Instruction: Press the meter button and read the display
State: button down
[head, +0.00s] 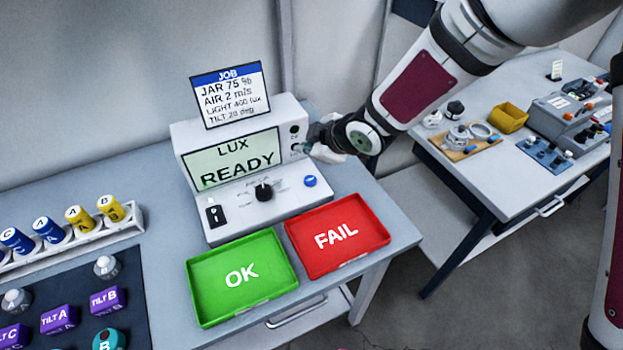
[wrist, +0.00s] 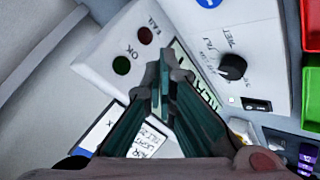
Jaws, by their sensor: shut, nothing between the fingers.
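The white meter (head: 225,215) stands on the grey table, and its display (head: 232,160) reads "LUX READY". A round blue button (head: 310,181) sits at the right of its sloped panel; part of it shows at the top of the wrist view (wrist: 207,2). A black knob (head: 264,191) sits mid-panel, with a black switch (head: 215,215) to its left. My gripper (head: 316,146) is shut and empty by the meter's upper right end, above and behind the button. In the wrist view its closed fingers (wrist: 162,72) cover part of the display; contact cannot be told.
A job card (head: 232,95) stands on top of the meter. Green OK (head: 205,305) and red FAIL (head: 310,268) trays lie in front, both empty. A second table (head: 470,185) is right.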

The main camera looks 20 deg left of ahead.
aim_at(308, 182)
notch_tip(308, 182, down, 7)
jog(key=b, duration=0.2)
jog(key=shift+f+b, duration=0.15)
jog(key=shift+b, duration=0.25)
dwell(1.2)
jog(key=shift+f+b, duration=0.3)
jog(key=shift+f, duration=0.1)
jog(key=shift+f+b, duration=0.35)
jog(key=shift+f, duration=0.1)
dwell(0.7)
jog(key=shift+r, duration=0.1)
jog(key=shift+r+p, duration=0.35)
jog(key=shift+r, duration=0.45)
jog(key=shift+r+p, duration=1.1)
jog(key=shift+r, duration=1.45)
